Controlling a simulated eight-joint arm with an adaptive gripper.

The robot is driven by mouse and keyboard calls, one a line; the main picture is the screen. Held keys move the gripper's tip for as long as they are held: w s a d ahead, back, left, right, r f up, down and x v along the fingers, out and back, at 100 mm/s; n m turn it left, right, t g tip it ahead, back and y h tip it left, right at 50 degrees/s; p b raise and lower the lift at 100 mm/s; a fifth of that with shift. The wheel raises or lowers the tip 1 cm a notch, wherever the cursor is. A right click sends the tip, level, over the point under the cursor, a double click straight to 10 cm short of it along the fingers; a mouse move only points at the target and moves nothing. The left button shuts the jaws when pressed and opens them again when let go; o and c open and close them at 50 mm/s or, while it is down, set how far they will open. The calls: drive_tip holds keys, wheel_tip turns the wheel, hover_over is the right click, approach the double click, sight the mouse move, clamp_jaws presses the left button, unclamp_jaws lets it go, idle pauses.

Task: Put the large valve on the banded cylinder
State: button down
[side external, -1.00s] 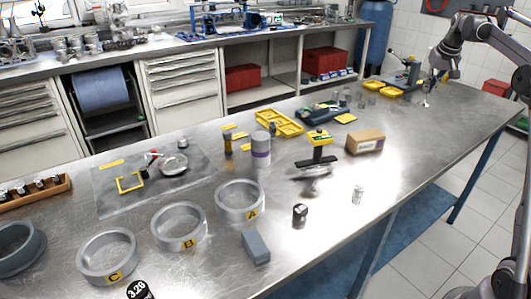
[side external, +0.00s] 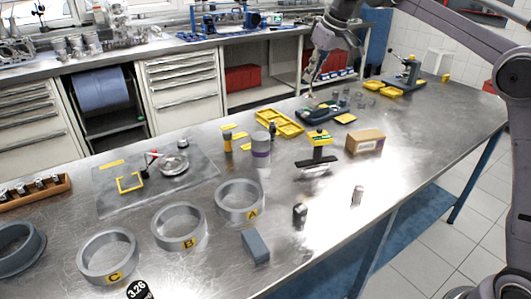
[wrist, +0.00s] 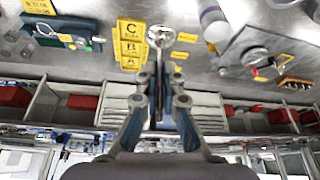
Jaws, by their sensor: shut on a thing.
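My gripper (side external: 311,74) is in the air over the back edge of the table, beyond the dark-green tool. In the wrist view my gripper (wrist: 159,79) is shut on the stem of a metal valve (wrist: 159,34), whose round head points away from the palm. I cannot confirm its size against another valve. The banded cylinder (side external: 261,148) is pale grey with a purple band and stands upright mid-table, left of and nearer the camera than my gripper. It also shows in the wrist view (wrist: 213,24). Nothing visible rests on its top.
Yellow lettered trays (side external: 279,123) lie behind the cylinder. A yellow-topped stand (side external: 319,150) and a cardboard box (side external: 366,141) are to its right. An amber bottle (side external: 228,141) is to its left. Ring A (side external: 240,200) is in front. The table's right side is mostly clear.

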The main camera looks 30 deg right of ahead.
drive_tip(key=a, duration=0.4)
hover_over(261, 135)
wheel_tip(261, 135, down, 7)
drive_tip(key=shift+a+f+n, duration=0.1)
drive_tip(key=shift+f+n, duration=0.3)
drive_tip(key=shift+f, duration=1.35)
drive_tip(key=shift+f, duration=0.1)
drive_tip(key=c, duration=1.5)
unclamp_jaws()
